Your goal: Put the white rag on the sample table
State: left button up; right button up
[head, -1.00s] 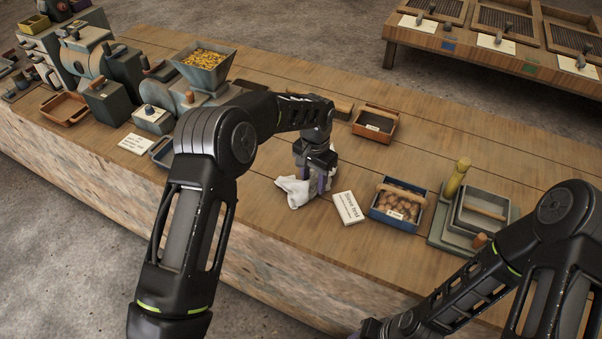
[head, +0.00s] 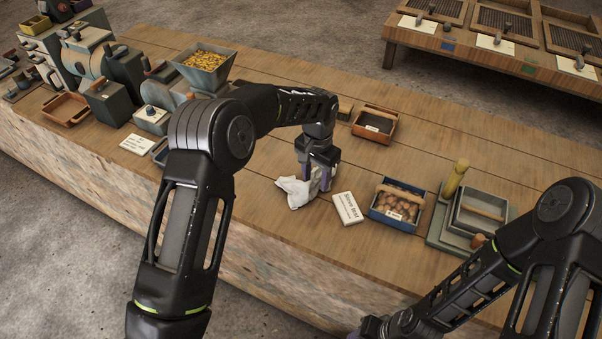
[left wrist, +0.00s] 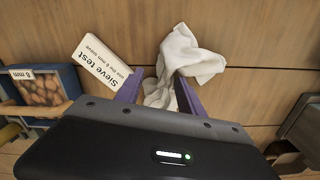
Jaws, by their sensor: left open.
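The white rag (head: 293,190) lies crumpled on the near wooden table (head: 270,235), left of the "Sieve test" card. My left gripper (head: 318,184) is low over the rag's right part, fingers pointing down. In the left wrist view the rag (left wrist: 186,52) extends between and beyond the two purple fingers of the left gripper (left wrist: 158,78). The fingers are apart, one on each side of a fold of rag, with some space visible between. My right gripper (head: 356,335) is mostly cut off at the bottom edge of the head view.
The "Sieve test" card (head: 347,208) lies close beside the left gripper. A blue crate of brown lumps (head: 397,204) and a brown tray (head: 375,124) stand nearby. A hopper (head: 205,72) and machinery stand left. Another table (head: 455,46) with sieves is at the back right.

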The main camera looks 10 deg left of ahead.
pick_arm(q)
notch_tip(320, 180, up, 7)
jog(key=s+d+p, duration=0.2)
jog(key=p, duration=0.1)
jog(key=shift+s, duration=0.15)
jog(key=shift+c, duration=0.3)
jog(key=shift+a, duration=0.3)
jog(key=c, duration=0.3)
jog(key=a, duration=0.3)
jog(key=shift+w+a+f, duration=0.2)
jog(key=shift+a+f, duration=0.1)
jog(key=shift+f, duration=0.05)
jog(key=c, duration=0.4)
jog(key=shift+a+f, duration=0.2)
jog(key=shift+f, duration=0.3)
jog(key=shift+a+f, duration=0.15)
jog(key=shift+f, duration=0.3)
grip_shut()
jog(key=shift+f, duration=0.5)
